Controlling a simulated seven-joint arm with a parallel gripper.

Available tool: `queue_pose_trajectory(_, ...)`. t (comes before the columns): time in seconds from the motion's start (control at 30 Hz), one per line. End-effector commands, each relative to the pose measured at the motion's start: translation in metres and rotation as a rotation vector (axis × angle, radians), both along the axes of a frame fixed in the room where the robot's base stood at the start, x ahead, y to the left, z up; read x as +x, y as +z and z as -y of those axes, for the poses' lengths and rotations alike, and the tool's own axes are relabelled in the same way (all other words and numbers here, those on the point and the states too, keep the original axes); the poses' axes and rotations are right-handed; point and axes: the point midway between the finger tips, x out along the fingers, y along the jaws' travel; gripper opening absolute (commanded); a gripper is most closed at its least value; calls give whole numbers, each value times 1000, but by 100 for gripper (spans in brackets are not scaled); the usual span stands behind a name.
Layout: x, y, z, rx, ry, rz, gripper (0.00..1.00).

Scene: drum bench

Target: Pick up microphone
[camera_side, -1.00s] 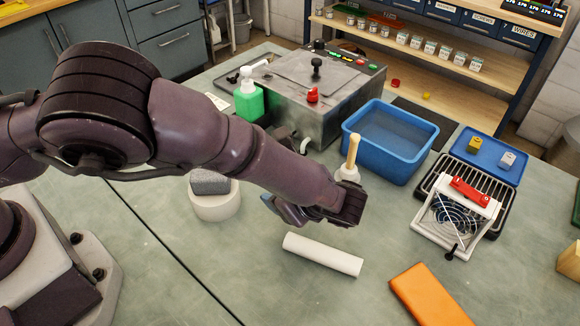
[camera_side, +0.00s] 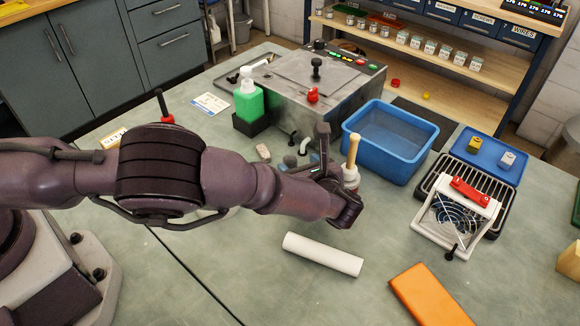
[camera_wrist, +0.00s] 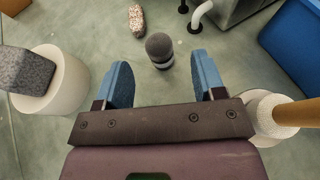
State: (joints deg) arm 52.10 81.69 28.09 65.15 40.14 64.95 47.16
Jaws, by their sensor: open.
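The microphone (camera_wrist: 159,50) has a dark grey round head on a pale banded body. In the wrist view it appears to stand upright on the bench, ahead of my gripper. My gripper (camera_wrist: 158,72) is open, with one blue finger on either side of the line to the microphone. The gap between the fingers is empty, and neither finger appears to touch the microphone. In the side view my wrist and fingers crowd that spot, and I cannot clearly tell the microphone from the fingertips.
A white round holder with a grey block (camera_wrist: 24,72) is close on the left. A wooden-handled tool in a white holder (camera_side: 352,160) is close on the right. A speckled piece (camera_wrist: 136,20), the metal box (camera_side: 322,75), a blue tub (camera_side: 390,142) and a white roll (camera_side: 322,254) are around.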

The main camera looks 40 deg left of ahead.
Motion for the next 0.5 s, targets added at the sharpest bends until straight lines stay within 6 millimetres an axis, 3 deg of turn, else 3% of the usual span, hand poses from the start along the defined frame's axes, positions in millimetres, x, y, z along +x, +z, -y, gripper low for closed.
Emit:
queue_pose_trajectory(0.3, 16, -14, -38, 2, 4, -1, 63)
queue_pose_trajectory(0.5, 20, -17, -44, 0, 1, 0, 63)
